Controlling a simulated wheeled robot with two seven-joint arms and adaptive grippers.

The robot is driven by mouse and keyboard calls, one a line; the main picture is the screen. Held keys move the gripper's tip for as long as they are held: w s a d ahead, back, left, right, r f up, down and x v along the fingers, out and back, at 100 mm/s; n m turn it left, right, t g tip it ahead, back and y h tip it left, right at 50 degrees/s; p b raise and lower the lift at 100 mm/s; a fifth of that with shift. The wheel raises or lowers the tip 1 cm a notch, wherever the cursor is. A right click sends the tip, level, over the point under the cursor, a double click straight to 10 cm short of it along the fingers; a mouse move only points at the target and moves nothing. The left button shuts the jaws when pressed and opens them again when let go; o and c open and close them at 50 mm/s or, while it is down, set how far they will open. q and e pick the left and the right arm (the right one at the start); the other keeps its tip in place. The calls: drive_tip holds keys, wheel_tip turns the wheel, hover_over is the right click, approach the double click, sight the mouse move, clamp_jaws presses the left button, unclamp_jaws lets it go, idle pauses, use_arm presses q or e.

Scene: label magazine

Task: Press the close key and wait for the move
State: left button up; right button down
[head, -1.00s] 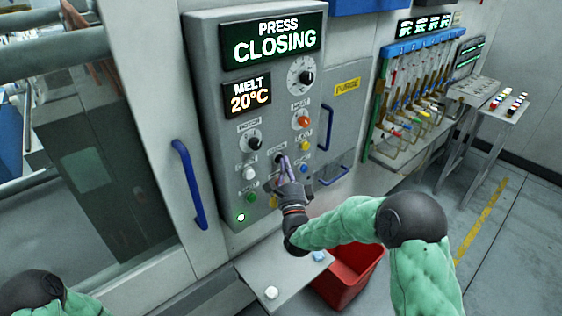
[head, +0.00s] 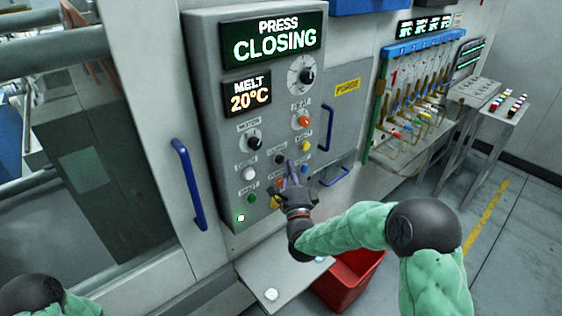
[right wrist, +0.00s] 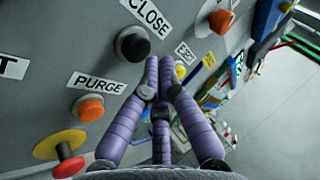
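The close key is a black round button (right wrist: 135,46) under a CLOSE label in the right wrist view. In the head view the key (head: 281,158) shows just left of my right fingertips. My right gripper (head: 291,168) has its purple fingers together and empty. In the right wrist view the fingertips (right wrist: 159,62) lie beside the key, apart from it in the picture. The display (head: 275,38) on the grey control panel (head: 222,178) reads PRESS CLOSING. My left gripper is out of view; part of my left arm shows at the lower left.
An orange purge button (right wrist: 88,108) and a red knob on a yellow base (right wrist: 68,160) sit near my fingers. Blue handles (head: 188,185) stick out from the machine. A tray (head: 290,283) and a red bin (head: 350,282) are below. Open floor lies to the right.

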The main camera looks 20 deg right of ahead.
drive_tip(key=shift+s, duration=0.1)
drive_tip(key=s, duration=0.1)
drive_tip(key=s+d+b, duration=0.1)
drive_tip(key=s, duration=0.2)
drive_tip(key=shift+s+d+b, duration=0.3)
drive_tip(key=shift+d+b, duration=0.05)
idle(0.6)
drive_tip(key=s+a+f+n+g+y, duration=0.2)
drive_tip(key=a+f+n+g, duration=0.15)
drive_tip(key=f, duration=0.75)
drive_tip(key=s+a+f+n+g+y, duration=0.1)
drive_tip(key=a+f+n+g+y, duration=0.2)
drive_tip(key=f, duration=0.7)
drive_tip(key=s+a+f+n+g+y, duration=0.1)
drive_tip(key=s+a+f+n+g, duration=0.25)
drive_tip(key=f, duration=0.75)
drive_tip(key=s+a+f+n+g+y, duration=0.1)
drive_tip(key=s+a+f+n+g, duration=0.3)
drive_tip(key=s+f, duration=0.4)
drive_tip(key=s+a+f+n+g+y, duration=0.1)
drive_tip(key=s+a+f+n+g, duration=0.3)
drive_tip(key=s, duration=0.9)
wheel_tip(320, 180, down, 4)
drive_tip(key=n+g, duration=0.2)
drive_tip(key=g, duration=0.1)
drive_tip(key=shift+s+f+n, duration=0.2)
drive_tip(key=shift+n, duration=0.2)
